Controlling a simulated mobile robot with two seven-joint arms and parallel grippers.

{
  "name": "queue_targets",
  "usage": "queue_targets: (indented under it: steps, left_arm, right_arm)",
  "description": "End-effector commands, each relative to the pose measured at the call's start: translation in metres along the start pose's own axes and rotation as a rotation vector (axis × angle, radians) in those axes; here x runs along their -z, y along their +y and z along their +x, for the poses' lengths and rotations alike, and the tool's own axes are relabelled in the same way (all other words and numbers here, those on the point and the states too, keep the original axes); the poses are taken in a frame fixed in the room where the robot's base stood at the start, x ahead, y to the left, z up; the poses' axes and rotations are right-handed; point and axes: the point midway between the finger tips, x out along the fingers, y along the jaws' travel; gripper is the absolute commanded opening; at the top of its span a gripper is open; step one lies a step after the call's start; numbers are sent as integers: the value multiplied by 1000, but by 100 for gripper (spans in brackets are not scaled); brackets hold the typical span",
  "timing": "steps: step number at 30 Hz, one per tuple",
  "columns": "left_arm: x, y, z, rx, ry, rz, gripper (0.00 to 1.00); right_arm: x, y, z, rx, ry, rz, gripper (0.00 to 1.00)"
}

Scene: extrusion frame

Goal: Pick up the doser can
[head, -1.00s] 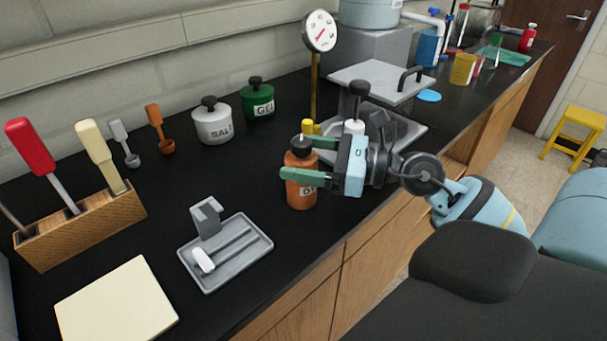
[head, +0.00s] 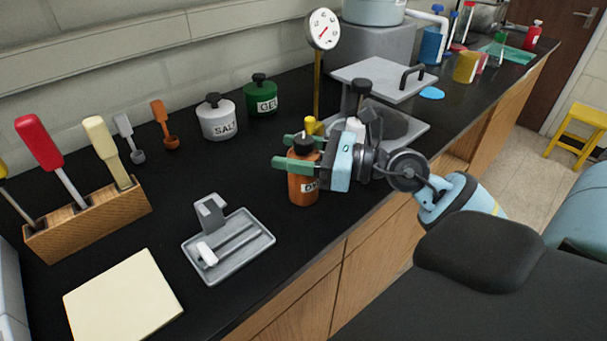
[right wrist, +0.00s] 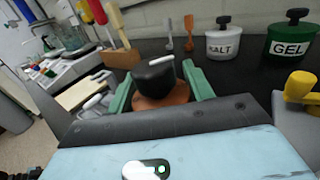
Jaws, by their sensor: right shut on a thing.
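The doser can (head: 303,190) is an orange can with a black knobbed lid and a partly hidden label that starts with "D". It stands upright on the black counter near the front edge; I cannot tell if its base is off the surface. My right gripper (head: 292,152) is shut on its upper body, one green finger on each side. In the right wrist view the can's black lid (right wrist: 155,76) and orange shoulder sit between the green fingers (right wrist: 160,92). My left gripper is not in view.
A dial gauge (head: 322,30) on a post and a grey press-like device (head: 385,78) stand close behind. A grey tray (head: 228,250) lies front left.

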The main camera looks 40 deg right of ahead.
Motion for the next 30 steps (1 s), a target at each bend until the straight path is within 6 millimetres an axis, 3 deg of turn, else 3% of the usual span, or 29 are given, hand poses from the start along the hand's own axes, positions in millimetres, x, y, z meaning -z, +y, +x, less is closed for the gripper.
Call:
queue_targets:
  steps: [11, 22, 30]
  left_arm:
    - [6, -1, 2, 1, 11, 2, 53]
    - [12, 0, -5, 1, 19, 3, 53]
    - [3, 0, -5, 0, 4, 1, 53]
  right_arm:
    - [-4, 0, 0, 0, -2, -3, 12]
    - [-40, 0, 0, 0, -5, -6, 12]
    - [-37, 26, -28, 0, 1, 2, 12]
